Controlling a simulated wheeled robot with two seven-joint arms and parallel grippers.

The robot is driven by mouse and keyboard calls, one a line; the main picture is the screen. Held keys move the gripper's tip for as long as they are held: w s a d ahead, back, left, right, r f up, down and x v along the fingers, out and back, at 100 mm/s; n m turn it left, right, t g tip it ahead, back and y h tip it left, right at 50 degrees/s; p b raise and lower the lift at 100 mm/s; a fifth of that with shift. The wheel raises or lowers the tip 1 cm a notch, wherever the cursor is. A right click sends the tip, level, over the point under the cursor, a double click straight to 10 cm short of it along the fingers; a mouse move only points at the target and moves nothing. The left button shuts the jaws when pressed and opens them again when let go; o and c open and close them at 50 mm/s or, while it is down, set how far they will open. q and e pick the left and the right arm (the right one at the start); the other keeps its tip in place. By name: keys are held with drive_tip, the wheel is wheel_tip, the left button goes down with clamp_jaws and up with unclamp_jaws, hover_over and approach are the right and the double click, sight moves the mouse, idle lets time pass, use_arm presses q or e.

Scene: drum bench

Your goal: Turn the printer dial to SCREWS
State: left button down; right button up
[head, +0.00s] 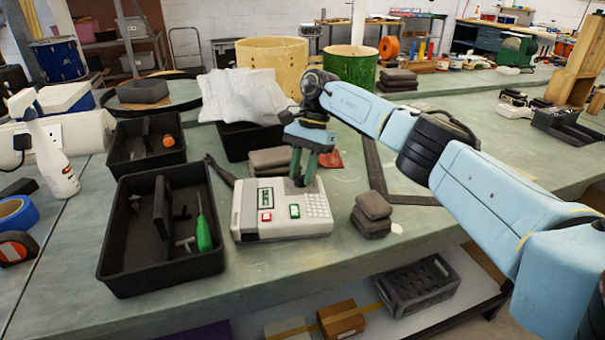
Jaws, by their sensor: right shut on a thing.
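The printer (283,222) is a pale grey box on the green bench, with a small display, a red button, a green button and a keypad on its sloped top. My right gripper (302,180) points down at the back of the printer's top, its fingers close together. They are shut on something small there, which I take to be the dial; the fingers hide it. The dial's setting and the SCREWS label cannot be read. My left gripper is not in view.
Black trays (160,268) with a green screwdriver (204,233) stand left of the printer. Stacked dark pads (372,214) lie close on its right. A black metal square (378,170) lies behind. A white spray bottle (50,150) stands far left. Bench is clear at front right.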

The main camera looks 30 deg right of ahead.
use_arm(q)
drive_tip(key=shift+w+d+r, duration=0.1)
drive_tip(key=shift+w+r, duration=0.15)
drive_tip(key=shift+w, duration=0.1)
use_arm(e)
drive_tip(key=shift+n, duration=0.4)
drive_tip(key=o, duration=1)
